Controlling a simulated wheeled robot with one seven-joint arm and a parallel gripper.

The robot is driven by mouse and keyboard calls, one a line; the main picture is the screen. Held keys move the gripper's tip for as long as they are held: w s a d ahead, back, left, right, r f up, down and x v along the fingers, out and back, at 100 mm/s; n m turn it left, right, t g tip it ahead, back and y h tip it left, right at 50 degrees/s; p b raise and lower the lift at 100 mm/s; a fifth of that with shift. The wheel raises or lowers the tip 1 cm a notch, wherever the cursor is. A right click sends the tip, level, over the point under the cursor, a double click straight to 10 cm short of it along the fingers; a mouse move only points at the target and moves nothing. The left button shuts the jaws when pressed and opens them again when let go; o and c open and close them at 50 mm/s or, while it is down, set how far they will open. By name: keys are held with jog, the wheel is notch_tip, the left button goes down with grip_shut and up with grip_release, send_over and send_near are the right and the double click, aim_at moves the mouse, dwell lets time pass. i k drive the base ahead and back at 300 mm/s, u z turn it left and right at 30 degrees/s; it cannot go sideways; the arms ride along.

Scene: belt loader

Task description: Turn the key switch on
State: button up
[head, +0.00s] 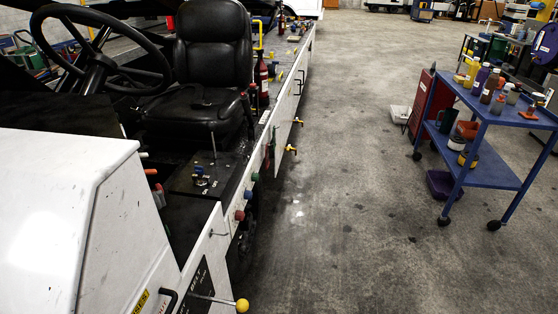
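A small dark control panel (205,176) lies beside the driver's seat on the belt loader. On it is a small switch with a blue and metallic top (199,173), with small white lettering beside it. This may be the key switch; it is too small to tell its shape or position. A thin upright lever (213,143) stands just behind it. My gripper is not in view.
The black steering wheel (100,50) and black seat (213,60) are at the upper left. A yellow-knobbed lever (241,305) sticks out from the loader's near side. A blue cart (490,170) with bottles stands at the right.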

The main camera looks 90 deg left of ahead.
aim_at(200, 180)
jog(key=u, duration=3.1)
jog(key=i, duration=0.45)
jog(key=z, duration=0.8)
jog(key=i, duration=1.7)
jog(key=u, duration=1.15)
jog(key=i, duration=0.3)
jog(key=u, duration=0.4)
